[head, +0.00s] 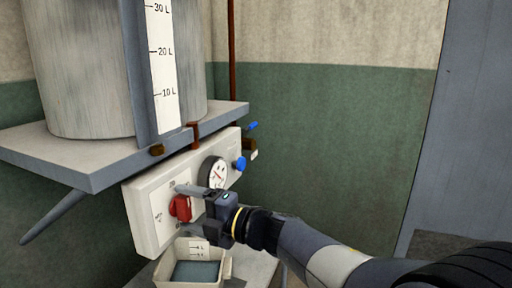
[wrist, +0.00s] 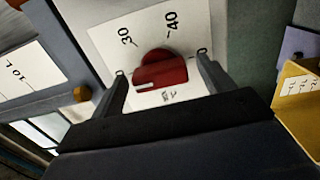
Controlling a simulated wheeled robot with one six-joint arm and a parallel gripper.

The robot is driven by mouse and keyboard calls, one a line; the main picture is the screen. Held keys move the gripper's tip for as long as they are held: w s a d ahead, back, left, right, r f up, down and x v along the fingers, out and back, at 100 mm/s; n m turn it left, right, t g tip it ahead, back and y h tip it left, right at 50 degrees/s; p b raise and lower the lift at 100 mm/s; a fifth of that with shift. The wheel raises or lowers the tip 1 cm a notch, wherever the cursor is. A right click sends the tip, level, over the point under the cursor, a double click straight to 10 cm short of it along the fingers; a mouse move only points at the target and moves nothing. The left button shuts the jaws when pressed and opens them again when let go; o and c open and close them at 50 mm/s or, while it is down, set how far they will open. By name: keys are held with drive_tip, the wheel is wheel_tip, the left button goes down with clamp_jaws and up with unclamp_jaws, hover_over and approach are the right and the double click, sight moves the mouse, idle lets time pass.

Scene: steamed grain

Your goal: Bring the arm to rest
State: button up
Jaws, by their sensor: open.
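My gripper (head: 186,197) is at the front of the white control panel (head: 143,212), close to a red knob (head: 180,208). In the wrist view my gripper (wrist: 160,82) is open, with one finger on each side of the red knob (wrist: 160,72). The knob sits on a white dial plate (wrist: 188,30) with printed numbers. I see a gap between the fingers and the knob. My arm (head: 330,258) reaches in from the lower right in the head view.
A large metal tank (head: 80,70) with a litre scale (head: 162,60) stands on a grey shelf (head: 60,160) above the panel. A round gauge (head: 213,172) and a blue knob (head: 239,163) are right of the red knob. An open container (head: 222,270) is below. Floor at right looks clear.

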drive_tip(key=shift+d, duration=0.1)
drive_tip(key=v, duration=1.1)
drive_tip(key=x, duration=1.1)
drive_tip(key=shift+a, duration=0.35)
drive_tip(key=shift+d+r+m+p, duration=0.25)
drive_tip(key=shift+m+p, duration=0.45)
drive_tip(key=shift+p, duration=0.5)
drive_tip(key=m+p, duration=0.4)
drive_tip(key=p, duration=0.1)
drive_tip(key=shift+m+p, duration=0.3)
drive_tip(key=shift+p, duration=0.05)
drive_tip(key=m+p, duration=0.4)
drive_tip(key=p, duration=0.3)
drive_tip(key=shift+m, duration=0.4)
drive_tip(key=b+v, duration=0.1)
drive_tip(key=v, duration=0.8)
drive_tip(key=shift+f, duration=0.25)
